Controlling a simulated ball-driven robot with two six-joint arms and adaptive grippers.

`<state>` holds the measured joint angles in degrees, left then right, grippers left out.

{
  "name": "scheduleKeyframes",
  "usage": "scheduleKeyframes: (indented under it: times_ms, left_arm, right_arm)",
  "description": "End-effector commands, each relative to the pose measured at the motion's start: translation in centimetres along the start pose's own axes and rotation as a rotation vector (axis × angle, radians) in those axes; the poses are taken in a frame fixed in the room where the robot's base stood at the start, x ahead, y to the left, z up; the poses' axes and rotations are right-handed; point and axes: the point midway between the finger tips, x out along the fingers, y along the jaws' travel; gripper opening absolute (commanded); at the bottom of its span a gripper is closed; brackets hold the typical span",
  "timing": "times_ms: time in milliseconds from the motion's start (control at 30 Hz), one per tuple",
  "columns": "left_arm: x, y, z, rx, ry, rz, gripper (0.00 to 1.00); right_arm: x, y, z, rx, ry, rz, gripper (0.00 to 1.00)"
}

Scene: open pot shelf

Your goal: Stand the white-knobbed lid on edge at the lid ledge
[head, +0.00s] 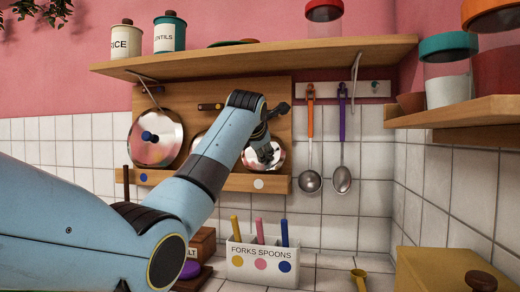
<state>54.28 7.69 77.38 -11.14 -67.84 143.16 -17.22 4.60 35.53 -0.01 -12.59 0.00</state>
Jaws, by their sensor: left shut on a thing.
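My left gripper (265,153) is in front of the right part of the wooden lid ledge (225,182). It is shut on a shiny metal lid (276,164), which stands upright on edge close against the backboard, above the white dot (258,183) on the ledge's front. The gripper covers the lid's middle, so its knob is hidden. I cannot tell whether its lower edge touches the ledge. A blue-knobbed lid (170,138) stands on the ledge at the left, above a blue dot (143,177). Another lid (197,143) is mostly hidden behind my left arm. My right gripper is not in view.
A shelf (290,54) with canisters runs above the ledge. Two ladles (310,180) hang to the right. A white cutlery holder (264,262) stands below on the counter. A side shelf (465,115) with jars juts in at the right.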

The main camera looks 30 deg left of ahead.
Motion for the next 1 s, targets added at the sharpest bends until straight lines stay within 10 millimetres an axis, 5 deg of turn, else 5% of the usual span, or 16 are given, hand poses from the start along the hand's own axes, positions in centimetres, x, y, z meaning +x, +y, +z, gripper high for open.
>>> scheduleKeyframes:
  times_ms: [67,100,300,667,1000]
  left_arm:
    - [0.0,0.0,0.0,0.0,-0.001,0.001,0.0]
    - [0.0,0.0,0.0,0.0,-0.001,0.001,0.29]
    - [0.0,0.0,0.0,0.0,0.0,0.0,0.55]
    - [-0.6,0.0,0.0,0.0,0.0,-0.001,0.55]
    - [-7.3,-0.1,0.1,-0.001,-0.003,0.001,0.55]
  right_arm:
    - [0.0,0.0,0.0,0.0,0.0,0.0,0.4]
    - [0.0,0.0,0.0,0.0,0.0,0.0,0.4]
    - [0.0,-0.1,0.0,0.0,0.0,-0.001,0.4]
    - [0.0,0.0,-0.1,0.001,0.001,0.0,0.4]
    - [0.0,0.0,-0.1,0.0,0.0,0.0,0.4]
